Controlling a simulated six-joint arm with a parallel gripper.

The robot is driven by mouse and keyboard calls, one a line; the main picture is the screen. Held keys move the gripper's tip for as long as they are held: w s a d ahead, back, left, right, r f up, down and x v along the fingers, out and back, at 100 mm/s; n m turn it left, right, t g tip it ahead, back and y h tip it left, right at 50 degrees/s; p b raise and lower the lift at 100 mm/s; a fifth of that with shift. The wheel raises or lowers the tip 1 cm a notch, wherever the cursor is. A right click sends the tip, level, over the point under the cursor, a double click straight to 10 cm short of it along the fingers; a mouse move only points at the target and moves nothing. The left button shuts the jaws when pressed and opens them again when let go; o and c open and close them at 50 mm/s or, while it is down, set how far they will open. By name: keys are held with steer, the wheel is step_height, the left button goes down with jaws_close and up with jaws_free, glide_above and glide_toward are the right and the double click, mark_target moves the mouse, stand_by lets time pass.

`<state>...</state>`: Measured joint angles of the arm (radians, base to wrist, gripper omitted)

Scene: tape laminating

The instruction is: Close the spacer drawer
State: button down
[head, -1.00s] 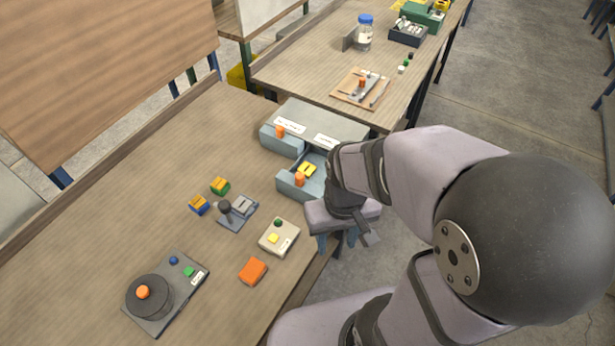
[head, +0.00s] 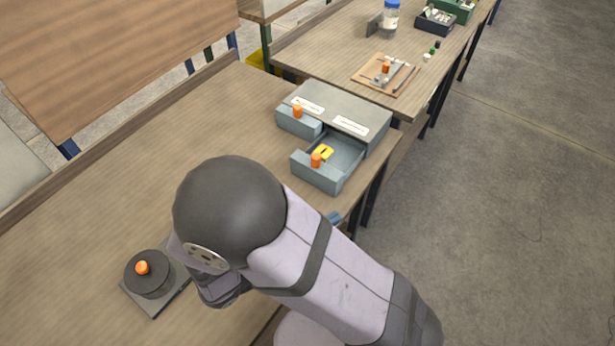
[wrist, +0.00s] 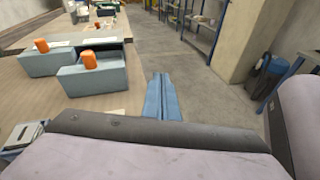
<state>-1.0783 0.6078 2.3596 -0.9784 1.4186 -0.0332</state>
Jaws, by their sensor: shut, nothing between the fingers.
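A grey-blue two-drawer cabinet (head: 345,103) stands at the table's far right end. Its right drawer (head: 316,178) is pulled well out, with an orange knob (head: 316,160) and a yellow piece (head: 325,152) inside. The left drawer (head: 296,124) sits further back, also with an orange knob. The labels are too small to read. In the wrist view, the right drawer's front (wrist: 92,80) is left of my gripper (wrist: 164,97), whose blue fingers are together and empty. In the head view, only blue fingertips (head: 335,217) show, apart from the drawer front, near the table edge.
A dark round weight (head: 150,275) with an orange knob stands on a plate at the near left. My arm hides much of the table's near middle. A second table with a tray (head: 386,75) and jar (head: 391,15) lies beyond. Open floor is to the right.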

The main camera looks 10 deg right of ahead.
steer(key=a+n+t+y, duration=0.1)
steer(key=a+n+t, duration=0.1)
steer(key=a, duration=0.1)
steer(key=w+a+n+t+y, duration=0.1)
steer(key=a+n+t, duration=0.1)
steer(key=a+t, duration=0.1)
steer(key=w+a+n+t+y+b, duration=0.1)
steer(key=a+n+t, duration=0.1)
steer(key=a, duration=0.1)
steer(key=shift+a+n, duration=0.35)
steer(key=shift+n, duration=0.05)
steer(key=p, duration=0.4)
glide_toward(314, 162)
steer(key=x, duration=0.4)
steer(key=shift+w+d+r, duration=0.1)
steer(key=shift+d+r, duration=0.05)
steer(key=shift+d, duration=0.05)
steer(key=shift+x, duration=1)
steer(key=shift+w+a, duration=0.1)
steer(key=x, duration=0.4)
steer(key=s+d+x, duration=0.1)
steer(key=x, duration=0.3)
steer(key=d+b+x, duration=0.1)
steer(key=x, duration=0.3)
steer(key=shift+s, duration=0.15)
steer(key=shift+r, duration=0.2)
